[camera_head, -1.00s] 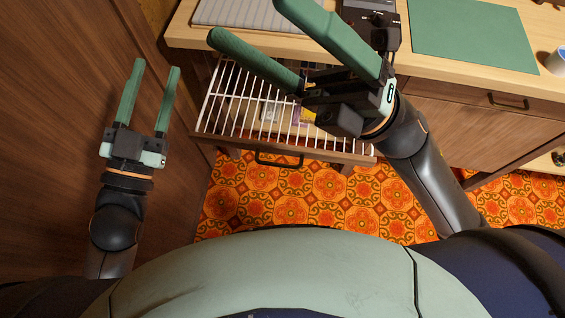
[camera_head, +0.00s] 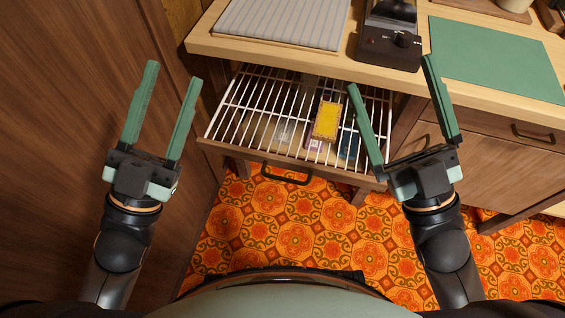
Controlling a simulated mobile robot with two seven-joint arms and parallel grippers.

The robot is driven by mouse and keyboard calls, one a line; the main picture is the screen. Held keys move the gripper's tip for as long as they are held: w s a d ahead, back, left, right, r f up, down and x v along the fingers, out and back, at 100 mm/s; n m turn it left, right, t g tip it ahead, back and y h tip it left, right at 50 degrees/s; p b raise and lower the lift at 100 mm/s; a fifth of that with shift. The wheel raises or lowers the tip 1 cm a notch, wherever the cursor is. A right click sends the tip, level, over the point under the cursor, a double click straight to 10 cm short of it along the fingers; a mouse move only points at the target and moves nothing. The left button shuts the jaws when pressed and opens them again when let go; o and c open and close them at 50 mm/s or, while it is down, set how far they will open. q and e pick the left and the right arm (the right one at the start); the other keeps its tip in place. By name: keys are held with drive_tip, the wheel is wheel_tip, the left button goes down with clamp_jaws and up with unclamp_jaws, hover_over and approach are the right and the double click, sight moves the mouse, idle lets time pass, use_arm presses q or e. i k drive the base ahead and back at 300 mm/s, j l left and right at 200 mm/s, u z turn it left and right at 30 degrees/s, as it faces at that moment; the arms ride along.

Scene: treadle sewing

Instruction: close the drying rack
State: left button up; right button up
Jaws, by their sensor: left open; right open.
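The drying rack (camera_head: 263,106) is a white wire grid pulled out from under the wooden counter, with a wooden front and a dark handle (camera_head: 287,176). A yellow block (camera_head: 327,121) lies on its wires. Some flat items show below the wires, too obscured to name. My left gripper (camera_head: 174,84) is open and empty, left of the rack. My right gripper (camera_head: 396,75) is open and empty, at the rack's right side, its fingers in front of the counter edge and rack corner in this view.
The counter (camera_head: 310,62) holds a grey ribbed mat (camera_head: 285,20), a dark device (camera_head: 388,45) and a green mat (camera_head: 495,58). A shut drawer with a handle (camera_head: 532,133) is at right. A wooden panel (camera_head: 60,150) stands close on the left. Patterned floor is clear in front.

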sight(266, 158)
drive_tip(key=k+l, duration=0.1)
drive_tip(key=l, duration=0.35)
drive_tip(key=l+u, duration=0.1)
drive_tip(key=l, duration=0.35)
drive_tip(key=k+l, duration=0.15)
drive_tip(key=l, duration=0.25)
drive_tip(key=k+j, duration=0.1)
drive_tip(key=j, duration=0.15)
drive_tip(key=u, duration=0.05)
